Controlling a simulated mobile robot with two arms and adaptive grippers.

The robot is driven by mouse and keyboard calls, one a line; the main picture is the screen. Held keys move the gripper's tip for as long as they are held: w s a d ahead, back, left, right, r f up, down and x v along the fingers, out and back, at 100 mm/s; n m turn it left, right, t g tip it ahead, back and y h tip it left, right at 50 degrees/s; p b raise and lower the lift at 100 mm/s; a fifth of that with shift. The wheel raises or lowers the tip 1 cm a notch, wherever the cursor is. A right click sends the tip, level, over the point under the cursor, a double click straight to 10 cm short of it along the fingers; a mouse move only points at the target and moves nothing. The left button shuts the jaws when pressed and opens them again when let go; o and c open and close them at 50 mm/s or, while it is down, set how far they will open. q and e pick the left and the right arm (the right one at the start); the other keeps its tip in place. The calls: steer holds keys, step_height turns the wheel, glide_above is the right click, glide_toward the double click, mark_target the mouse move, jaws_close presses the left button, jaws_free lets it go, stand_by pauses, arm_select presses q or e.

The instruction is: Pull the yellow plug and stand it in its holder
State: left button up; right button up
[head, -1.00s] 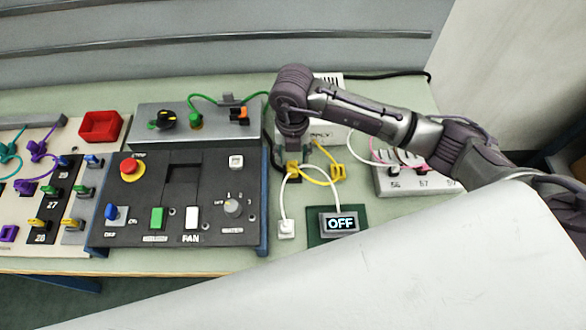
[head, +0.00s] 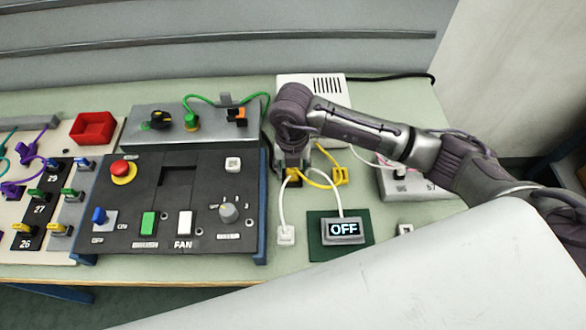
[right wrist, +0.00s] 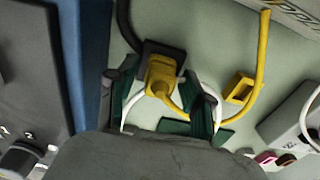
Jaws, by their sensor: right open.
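The yellow plug (right wrist: 160,76) sits in a black socket (right wrist: 163,52) on the end of a black cable, with a yellow cord leaving it. In the head view the plug (head: 293,174) shows just below my right gripper (head: 293,168). In the right wrist view my right gripper (right wrist: 155,100) is open, with one dark finger on each side of the plug; I cannot tell whether they touch it. A small yellow open frame, apparently the holder (right wrist: 239,89), lies to the right; it also shows in the head view (head: 340,175). My left gripper is not in view.
A dark control panel (head: 200,225) with a blue side stands left of the plug. A white vented box (head: 328,87) is behind my arm. An OFF display (head: 343,230) on a green mat and a white connector (head: 286,235) lie in front, with white cables near the plug.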

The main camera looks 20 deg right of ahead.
steer(key=shift+c, duration=0.3)
stand_by(0.6)
jaws_close()
steer(key=o, duration=0.7)
jaws_free()
step_height(320, 180, up, 12)
